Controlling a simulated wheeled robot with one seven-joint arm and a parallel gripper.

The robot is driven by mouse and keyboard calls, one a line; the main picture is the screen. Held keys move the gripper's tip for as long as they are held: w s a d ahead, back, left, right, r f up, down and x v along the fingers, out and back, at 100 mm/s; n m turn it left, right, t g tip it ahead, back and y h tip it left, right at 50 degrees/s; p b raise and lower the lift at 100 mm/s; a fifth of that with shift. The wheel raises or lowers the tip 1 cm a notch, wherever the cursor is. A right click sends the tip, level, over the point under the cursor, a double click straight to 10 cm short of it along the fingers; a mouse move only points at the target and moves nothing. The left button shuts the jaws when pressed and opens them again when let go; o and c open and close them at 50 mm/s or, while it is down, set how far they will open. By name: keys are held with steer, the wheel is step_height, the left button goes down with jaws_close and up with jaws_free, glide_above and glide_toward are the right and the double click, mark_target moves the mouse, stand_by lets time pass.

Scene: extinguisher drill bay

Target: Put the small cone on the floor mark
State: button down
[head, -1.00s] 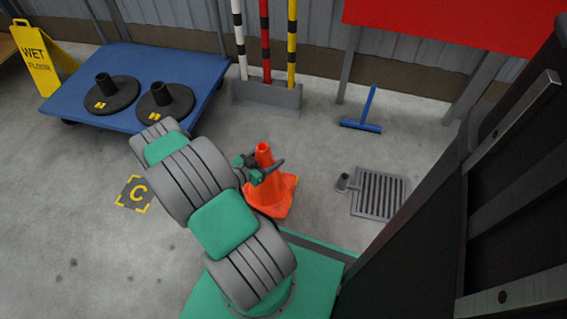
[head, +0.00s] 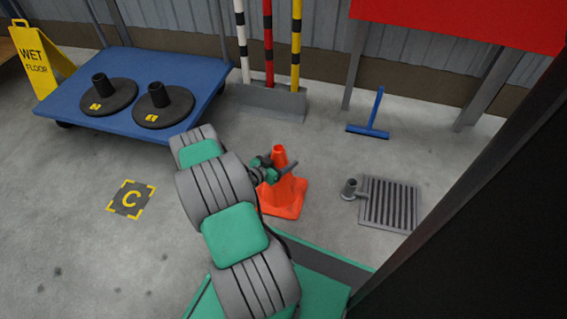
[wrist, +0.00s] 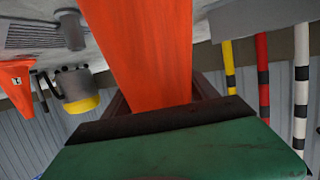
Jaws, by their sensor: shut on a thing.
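An orange cone (head: 287,197) is in the head view, nearly upright just beyond my green base. My gripper (head: 278,170) is shut on its upper part. In the wrist view the orange cone (wrist: 152,45) fills the space above the dark gripper edge (wrist: 160,120). I cannot tell whether its base touches the floor. Another orange cone (wrist: 16,84) shows at the left edge of the wrist view.
A blue trolley (head: 75,98) with two black round bases stands at upper left, beside a yellow wet-floor sign (head: 36,62). Striped poles stand in a grey holder (head: 270,101). A floor grate (head: 389,204) and blue squeegee (head: 367,132) lie right. A dark structure (head: 500,230) fills the right edge.

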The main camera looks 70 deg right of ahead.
steer(key=shift+c, duration=1.2)
jaws_free()
steer(key=w+a+r+n+t+y+p, duration=0.1)
steer(key=w+a+r+n+y, duration=0.15)
steer(key=w+a+r, duration=0.5)
steer(key=w+a+r+n+t+y+p, duration=0.1)
steer(key=w+a+r+n+y+p, duration=0.25)
steer(key=a, duration=0.75)
steer(key=w+a+r+n+t+y, duration=0.1)
steer(key=w+a+r+t+y, duration=0.1)
steer(key=w+a+r, duration=0.6)
steer(key=s+a+r+n+t+y, duration=0.1)
steer(key=s+a+r+n+y, duration=0.2)
steer(key=a, duration=0.9)
steer(key=s+a+r+n+t+y, duration=0.1)
steer(key=s+a+r+n+y, duration=0.2)
steer(key=s+a+r+n, duration=0.4)
steer(key=a+r+n, duration=0.3)
steer(key=a+n, duration=0.1)
steer(key=a, duration=0.1)
steer(key=shift+a, duration=0.15)
